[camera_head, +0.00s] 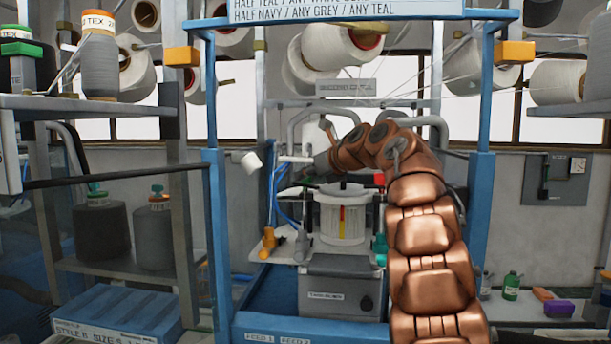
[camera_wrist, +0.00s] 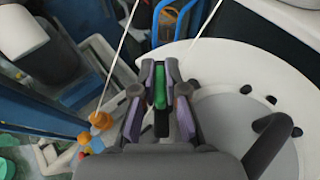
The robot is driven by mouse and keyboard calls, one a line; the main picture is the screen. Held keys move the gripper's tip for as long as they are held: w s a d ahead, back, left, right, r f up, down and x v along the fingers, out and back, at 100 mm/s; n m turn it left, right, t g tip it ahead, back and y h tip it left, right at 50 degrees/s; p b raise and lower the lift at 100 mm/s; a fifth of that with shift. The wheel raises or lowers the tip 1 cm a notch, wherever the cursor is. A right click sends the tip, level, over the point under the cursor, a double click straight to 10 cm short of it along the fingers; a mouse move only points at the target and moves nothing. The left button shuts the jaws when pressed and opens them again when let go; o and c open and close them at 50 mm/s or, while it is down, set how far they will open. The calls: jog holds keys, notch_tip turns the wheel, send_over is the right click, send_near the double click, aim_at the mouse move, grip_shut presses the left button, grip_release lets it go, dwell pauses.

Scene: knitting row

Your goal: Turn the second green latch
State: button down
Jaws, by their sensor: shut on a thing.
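In the wrist view my gripper (camera_wrist: 160,75) has its two purple-padded fingers closed on a green latch (camera_wrist: 160,88). The latch is upright between the fingers, and only its narrow green face shows. The white ring-shaped plate (camera_wrist: 215,65) of the knitting machine lies beside and below it. In the head view my copper arm arches over the machine (camera_head: 340,285), and I cannot make out the fingers or the held latch there. A teal-green part (camera_head: 380,248) shows at the machine's right side. I cannot tell whether it is one of the latches.
An orange part (camera_head: 268,242) stands at the machine's left, also seen in the wrist view (camera_wrist: 100,120). Blue frame posts (camera_head: 218,240) flank the machine. Thin yarns run past my gripper. Yarn cones (camera_head: 100,65) fill the left shelf. A green bottle (camera_head: 511,286) stands at right.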

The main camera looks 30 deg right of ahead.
jog(key=shift+r+n+y+p, duration=0.1)
jog(key=shift+n+y+p, duration=0.3)
jog(key=shift+y+p, duration=0.15)
jog(key=shift+n+y, duration=0.25)
jog(key=shift+n, duration=0.05)
jog(key=c, duration=1.2)
grip_release()
jog(key=v, duration=1.2)
jog(key=shift+w+r, duration=0.1)
jog(key=shift+r, duration=0.05)
jog(key=shift+c, duration=0.5)
